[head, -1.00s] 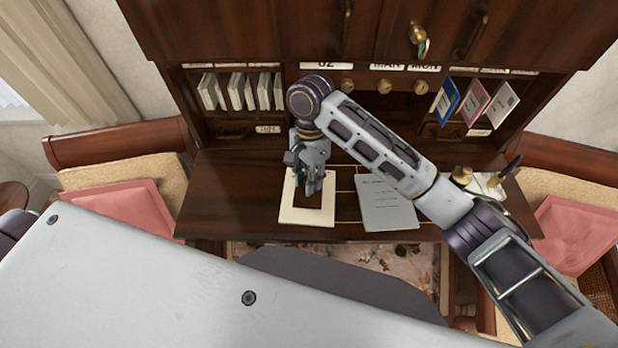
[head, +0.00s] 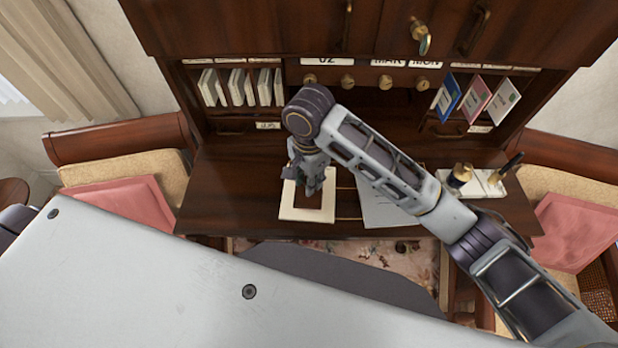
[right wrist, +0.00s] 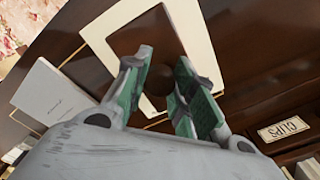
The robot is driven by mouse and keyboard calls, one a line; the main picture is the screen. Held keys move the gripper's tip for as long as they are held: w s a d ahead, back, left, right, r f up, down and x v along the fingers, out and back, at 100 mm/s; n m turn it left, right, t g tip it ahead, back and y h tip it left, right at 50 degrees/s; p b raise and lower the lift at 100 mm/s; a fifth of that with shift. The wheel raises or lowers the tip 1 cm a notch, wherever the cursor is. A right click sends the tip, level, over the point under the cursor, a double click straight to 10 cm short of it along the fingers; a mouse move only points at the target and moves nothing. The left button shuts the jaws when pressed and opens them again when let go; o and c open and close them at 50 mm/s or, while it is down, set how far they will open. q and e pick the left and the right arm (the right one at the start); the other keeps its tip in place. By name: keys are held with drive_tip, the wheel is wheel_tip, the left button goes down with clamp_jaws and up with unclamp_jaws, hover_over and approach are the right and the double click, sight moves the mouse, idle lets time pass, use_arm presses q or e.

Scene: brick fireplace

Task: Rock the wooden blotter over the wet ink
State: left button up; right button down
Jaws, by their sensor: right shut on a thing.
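The wooden blotter (head: 326,206) is a dark brown block lying over a cream sheet (head: 296,214) on the desk. In the right wrist view the blotter (right wrist: 150,42) shows as a dark brown shape inside the sheet's pale border (right wrist: 103,30). My right gripper (head: 314,188) is above it, pointing down. Its green-padded fingers (right wrist: 158,85) are shut on the blotter, around a dark rounded part like a knob. No wet ink can be made out; the blotter and gripper cover the middle of the sheet. My left gripper is not in view.
A grey printed paper (head: 385,210) lies right of the sheet, partly under my right arm. A pen stand (head: 485,182) with brass pieces is at the desk's right. Pigeonholes with envelopes (head: 240,87) and coloured cards (head: 475,98) rise behind. The desk's left part is clear.

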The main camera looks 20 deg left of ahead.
idle(0.4)
drive_tip(key=shift+w+r, duration=0.15)
drive_tip(key=shift+r, duration=3.3)
